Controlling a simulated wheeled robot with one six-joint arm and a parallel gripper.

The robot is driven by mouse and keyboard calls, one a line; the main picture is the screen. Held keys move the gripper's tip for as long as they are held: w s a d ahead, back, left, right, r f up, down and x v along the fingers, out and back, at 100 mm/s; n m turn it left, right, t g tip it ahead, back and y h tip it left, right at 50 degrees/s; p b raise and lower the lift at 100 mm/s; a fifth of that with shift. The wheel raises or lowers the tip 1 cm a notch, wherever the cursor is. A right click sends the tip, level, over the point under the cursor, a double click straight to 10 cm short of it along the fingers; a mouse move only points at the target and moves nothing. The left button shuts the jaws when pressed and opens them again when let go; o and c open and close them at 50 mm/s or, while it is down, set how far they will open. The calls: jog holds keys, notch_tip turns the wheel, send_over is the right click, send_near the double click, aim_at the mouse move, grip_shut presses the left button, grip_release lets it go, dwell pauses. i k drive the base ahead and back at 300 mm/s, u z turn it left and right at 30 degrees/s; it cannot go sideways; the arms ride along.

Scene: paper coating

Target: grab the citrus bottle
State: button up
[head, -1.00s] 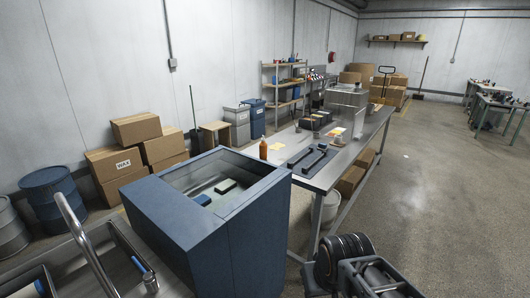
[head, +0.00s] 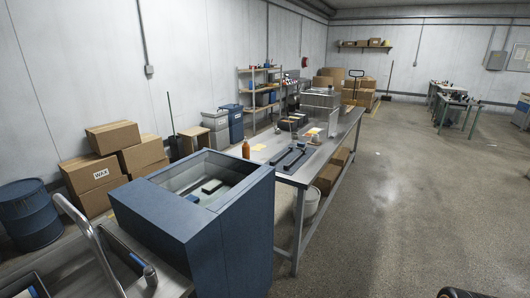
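An orange bottle with a dark top (head: 246,149), which looks like the citrus bottle, stands upright on the near left part of the long metal table (head: 285,174). It stands just behind the blue open-topped machine (head: 240,232). Its label is too small to read. My gripper cannot be made out. Only a dark piece of my arm shows at the bottom right edge, far from the bottle.
Dark tools (head: 292,157) lie on the table right of the bottle. Cardboard boxes (head: 98,170) and a blue drum (head: 29,214) stand along the left wall. A metal shelf (head: 259,95) stands behind. The concrete floor (head: 400,200) right of the table is clear.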

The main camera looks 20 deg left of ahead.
aim_at(246, 147)
jog(key=z, duration=0.15)
jog(key=i, duration=2.65)
jog(key=u, duration=1.65)
jog(key=i, duration=0.85)
jog(key=u, duration=0.8)
